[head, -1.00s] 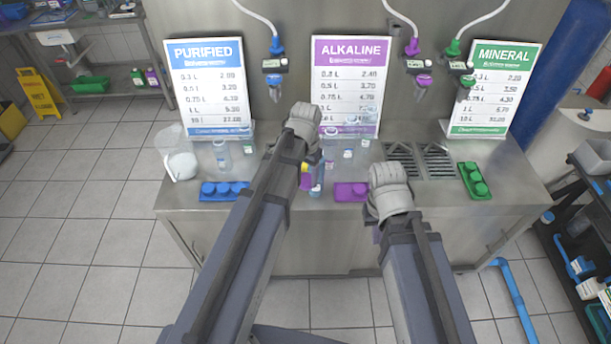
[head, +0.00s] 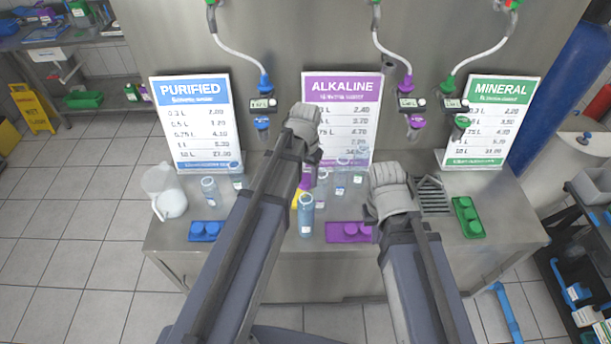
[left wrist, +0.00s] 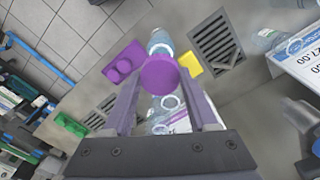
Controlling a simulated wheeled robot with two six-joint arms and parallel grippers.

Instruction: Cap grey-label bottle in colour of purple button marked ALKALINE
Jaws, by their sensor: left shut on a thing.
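My left gripper (left wrist: 160,85) is shut on a purple cap (left wrist: 159,74), seen between its fingers in the left wrist view. In the head view it is above the counter, and its arm hides much of it. A clear bluish bottle (head: 306,216) stands just in front of it; its label colour is unclear. In the left wrist view a bottle (left wrist: 159,43) is partly hidden behind the cap. The purple tray (head: 333,238) holds purple caps. The ALKALINE sign (head: 342,110) stands behind. My right gripper (head: 390,205) is mostly hidden by its own wrist.
Several clear bottles (head: 341,179) stand behind the left gripper. A yellow object (left wrist: 190,64) lies beside them. A blue cap tray (head: 205,237) and a jug (head: 164,190) are at left. A green cap tray (head: 467,217) and drain grille (head: 433,195) are at right.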

